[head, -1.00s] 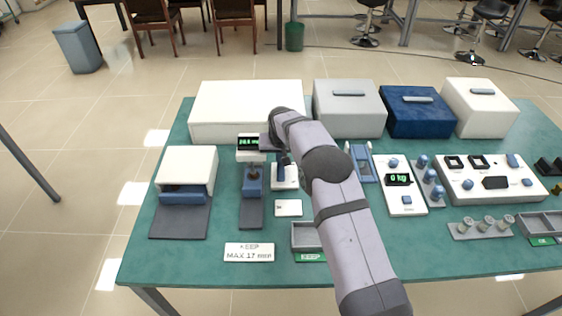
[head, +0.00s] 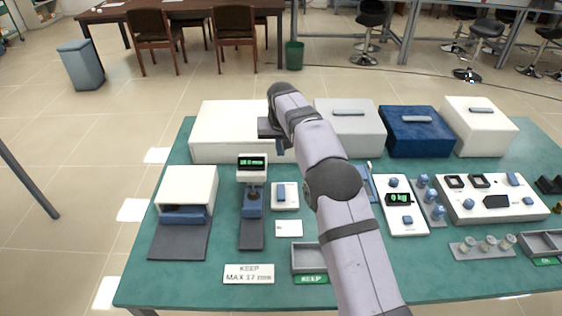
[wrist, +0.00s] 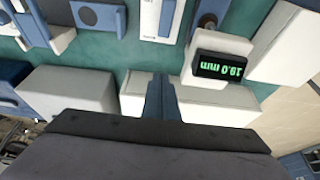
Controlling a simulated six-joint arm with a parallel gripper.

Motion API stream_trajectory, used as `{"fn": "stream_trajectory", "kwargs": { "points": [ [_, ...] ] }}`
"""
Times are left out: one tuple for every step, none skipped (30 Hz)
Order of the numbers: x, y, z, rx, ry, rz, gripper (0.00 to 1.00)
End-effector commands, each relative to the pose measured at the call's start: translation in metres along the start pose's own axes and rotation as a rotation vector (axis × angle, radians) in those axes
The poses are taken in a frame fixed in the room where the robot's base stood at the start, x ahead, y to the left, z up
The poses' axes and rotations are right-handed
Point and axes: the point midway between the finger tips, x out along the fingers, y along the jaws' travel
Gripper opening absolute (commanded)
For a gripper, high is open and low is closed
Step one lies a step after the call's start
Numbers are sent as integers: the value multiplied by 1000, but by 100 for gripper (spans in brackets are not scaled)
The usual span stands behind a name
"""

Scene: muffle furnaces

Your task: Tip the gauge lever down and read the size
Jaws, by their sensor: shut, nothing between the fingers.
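The gauge (head: 253,199) is a blue stand on a dark base with a small dark piece on its stage. Its green-lit display (head: 252,162) appears to read 19.0 mm; it shows upside down in the wrist view (wrist: 221,66). To its right is a white block (head: 292,203) with a blue lever (head: 281,192) on top. Whether the lever is tipped is too small to tell for sure. My gripper (head: 281,150) is shut and empty, raised behind and above the block; its fingers are together in the wrist view (wrist: 162,82).
A sign (head: 248,274) reads KEEP MAX 17 mm. A grey KEEP tray (head: 305,258) and a white card (head: 289,228) lie in front. A white furnace (head: 187,187) stands left, with several large boxes behind. My arm hides part of the table's middle.

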Motion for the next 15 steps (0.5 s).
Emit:
{"fn": "stream_trajectory", "kwargs": {
  "points": [
    [-4, 0, -2, 0, 2, -1, 0],
    [-6, 0, -3, 0, 2, -1, 0],
    [-9, 0, -4, 0, 1, -1, 0],
    [-10, 0, -4, 0, 1, -1, 0],
    [-11, 0, -4, 0, 1, -1, 0],
    [-12, 0, -5, 0, 1, -1, 0],
    [-13, 0, -5, 0, 1, -1, 0],
    [-13, 0, -5, 0, 1, -1, 0],
    [-13, 0, -5, 0, 1, -1, 0],
    [-13, 0, -5, 0, 1, -1, 0],
    [-13, 0, -5, 0, 1, -1, 0],
    [-13, 0, -5, 0, 1, -1, 0],
    [-13, 0, -5, 0, 1, -1, 0],
    [-13, 0, -5, 0, 1, -1, 0],
    [-13, 0, -5, 0, 1, -1, 0]
  ]
}}
